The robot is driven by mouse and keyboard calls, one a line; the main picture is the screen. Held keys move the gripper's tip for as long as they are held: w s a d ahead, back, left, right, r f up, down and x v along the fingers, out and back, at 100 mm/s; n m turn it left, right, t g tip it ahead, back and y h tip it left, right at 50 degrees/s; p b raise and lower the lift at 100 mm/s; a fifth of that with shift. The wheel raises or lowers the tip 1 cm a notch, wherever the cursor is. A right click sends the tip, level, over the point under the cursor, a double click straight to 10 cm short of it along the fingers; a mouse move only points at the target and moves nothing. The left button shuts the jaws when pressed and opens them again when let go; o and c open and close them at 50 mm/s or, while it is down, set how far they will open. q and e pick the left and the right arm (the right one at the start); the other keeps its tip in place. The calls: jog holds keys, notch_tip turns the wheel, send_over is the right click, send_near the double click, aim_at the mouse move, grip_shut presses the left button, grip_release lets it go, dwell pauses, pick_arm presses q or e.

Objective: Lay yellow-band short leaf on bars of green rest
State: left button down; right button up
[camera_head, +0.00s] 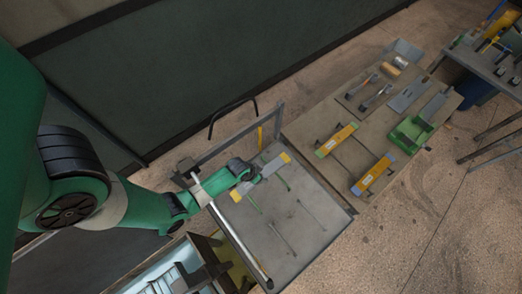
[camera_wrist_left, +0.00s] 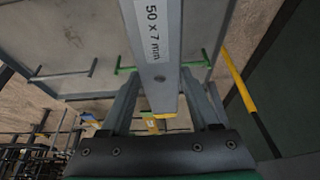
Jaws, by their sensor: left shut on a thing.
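My left gripper (camera_head: 257,173) is shut on a grey flat leaf (camera_head: 270,168) with yellow bands at its ends. In the left wrist view the leaf (camera_wrist_left: 158,70) lies between the fingers of the gripper (camera_wrist_left: 165,105) and carries a label reading 50 x 7 mm. The leaf is over the grey table, across the two green bars of the green rest (camera_head: 254,204). The bars also show on both sides of the leaf in the left wrist view (camera_wrist_left: 127,70). Whether the leaf touches them I cannot tell. My right gripper is not in view.
Two grey bars (camera_head: 282,239) stand on the grey table (camera_head: 318,238) nearer the front. A bench (camera_head: 350,152) to the right holds yellow-and-green tools, a green tray (camera_head: 411,133) and hand tools. A metal frame (camera_head: 240,133) stands behind the table.

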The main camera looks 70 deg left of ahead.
pick_arm(q)
jog(key=shift+f+b, duration=3.3)
jog(key=shift+f, duration=0.7)
jog(key=shift+w+r, duration=0.1)
jog(key=shift+f+b, duration=0.3)
jog(key=shift+f, duration=0.15)
jog(key=shift+f, duration=0.1)
jog(key=shift+c, duration=0.6)
grip_release()
